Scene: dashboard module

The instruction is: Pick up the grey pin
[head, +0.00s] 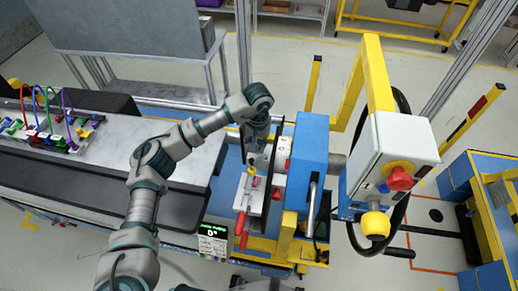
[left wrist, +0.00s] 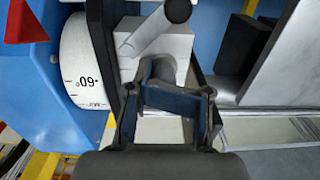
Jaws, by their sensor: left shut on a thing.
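My left gripper (head: 256,158) reaches down from its arm over the fixture at the middle of the workbench. In the left wrist view, its two dark fingers with blue inner pads (left wrist: 168,92) are closed around the lower end of the grey pin (left wrist: 165,68). The pin stands against a pale grey block (left wrist: 182,46), and a grey cylindrical bar (left wrist: 143,32) slants above it. In the head view the arm and gripper hide the pin. I cannot tell whether the pin is still seated. My right gripper is not in view.
A red-handled clamp (head: 241,225) is in front. A yellow post carries a control box (head: 396,145) at right. Coloured cables (head: 48,112) are on the left bench.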

